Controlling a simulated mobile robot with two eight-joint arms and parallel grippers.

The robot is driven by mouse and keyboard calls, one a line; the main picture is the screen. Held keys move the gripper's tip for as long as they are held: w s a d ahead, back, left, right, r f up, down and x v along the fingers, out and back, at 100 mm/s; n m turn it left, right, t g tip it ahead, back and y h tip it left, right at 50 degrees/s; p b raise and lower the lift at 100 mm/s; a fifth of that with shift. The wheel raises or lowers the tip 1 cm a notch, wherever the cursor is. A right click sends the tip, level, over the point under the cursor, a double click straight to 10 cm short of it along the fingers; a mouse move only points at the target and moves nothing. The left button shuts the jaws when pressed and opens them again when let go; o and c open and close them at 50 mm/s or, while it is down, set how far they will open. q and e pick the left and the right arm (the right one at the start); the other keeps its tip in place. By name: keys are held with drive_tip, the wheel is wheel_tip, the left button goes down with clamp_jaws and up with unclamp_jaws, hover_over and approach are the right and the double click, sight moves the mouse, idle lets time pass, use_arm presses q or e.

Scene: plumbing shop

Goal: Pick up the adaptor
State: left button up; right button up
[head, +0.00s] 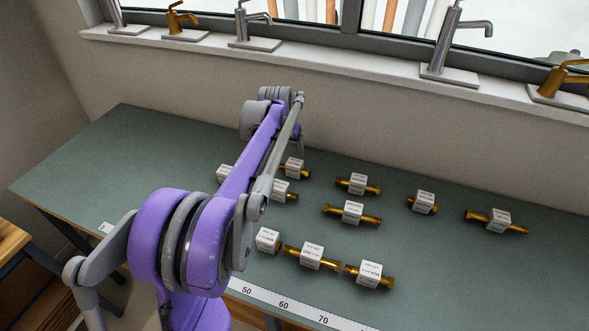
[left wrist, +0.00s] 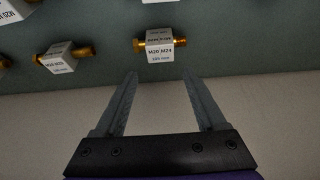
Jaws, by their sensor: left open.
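Several brass adaptors, each with a white labelled block around its middle, lie on the green-grey table. My left gripper (left wrist: 160,78) is open and empty in the left wrist view. One adaptor (left wrist: 160,44), its label seeming to read M20 M24, lies beyond the fingertips, roughly centred between them and apart from them. In the head view the left gripper (head: 300,143) is small and partly hidden by my arm, at the table's back near the wall. An adaptor (head: 293,168) lies just below it there. My right gripper is not in view.
Other adaptors lie to the right (head: 358,184) and in front (head: 313,256); some are partly behind my arm. A ruler strip (head: 300,306) runs along the front edge. The wall and a sill (head: 330,60) with taps bound the back. The table's left part is clear.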

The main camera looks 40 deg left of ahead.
use_arm(q)
hover_over(294, 163)
drive_tip(key=s, duration=0.2)
wheel_tip(294, 163, down, 4)
drive_tip(key=f, duration=0.1)
drive_tip(key=shift+d+x, duration=0.15)
drive_tip(key=shift+x, duration=1.1)
drive_tip(key=shift+d+x, duration=0.15)
drive_tip(key=shift+x, duration=1.05)
drive_tip(key=shift+d, duration=0.1)
drive_tip(key=c, duration=1.1)
